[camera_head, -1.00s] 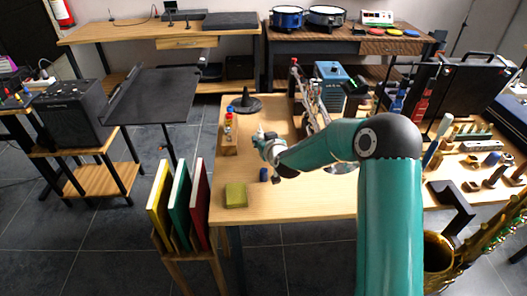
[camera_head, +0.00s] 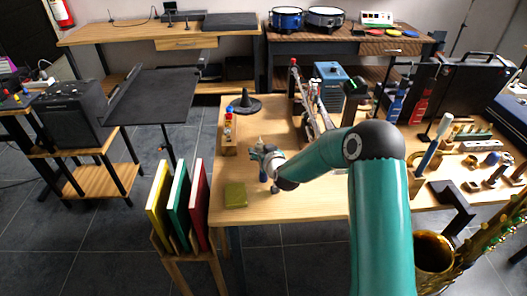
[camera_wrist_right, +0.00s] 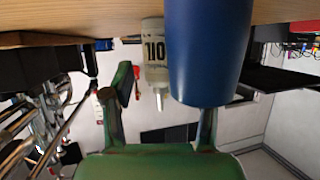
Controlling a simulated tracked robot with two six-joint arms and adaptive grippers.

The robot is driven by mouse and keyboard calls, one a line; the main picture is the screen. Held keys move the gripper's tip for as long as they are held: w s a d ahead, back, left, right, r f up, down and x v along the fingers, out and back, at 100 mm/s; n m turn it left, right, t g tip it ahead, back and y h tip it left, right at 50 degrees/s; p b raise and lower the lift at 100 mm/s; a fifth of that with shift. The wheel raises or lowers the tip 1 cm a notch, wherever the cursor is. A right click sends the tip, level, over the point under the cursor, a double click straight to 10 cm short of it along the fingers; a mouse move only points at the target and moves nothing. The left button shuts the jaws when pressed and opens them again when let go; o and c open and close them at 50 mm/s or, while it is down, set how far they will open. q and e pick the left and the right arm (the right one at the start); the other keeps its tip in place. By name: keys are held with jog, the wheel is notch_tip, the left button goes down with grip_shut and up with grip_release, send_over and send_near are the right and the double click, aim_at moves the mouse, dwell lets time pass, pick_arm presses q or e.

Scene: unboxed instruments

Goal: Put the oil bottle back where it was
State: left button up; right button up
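The oil bottle (camera_wrist_right: 155,55) is pale with a dark "OIL" label and a thin nozzle. The right wrist view is upside down, with the tabletop along its top. A blue cylinder (camera_wrist_right: 205,50) stands close in front and hides the other fingertip. In the head view my right gripper (camera_head: 262,158) is low over the near left part of the table, with the bottle's pale nozzle (camera_head: 260,142) showing above it. My left gripper is out of view.
A yellow-green block (camera_head: 235,194) lies at the table's near left. A small wooden stand (camera_head: 229,148) with coloured bottles and a black cone (camera_head: 245,104) are behind. A metal instrument (camera_head: 312,110) stands to the right. The front wooden tabletop (camera_head: 310,207) is clear.

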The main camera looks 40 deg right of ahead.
jog(key=shift+r, duration=0.15)
jog(key=b+v, duration=0.1)
jog(key=v, duration=1.1)
jog(key=shift+s+d, duration=0.1)
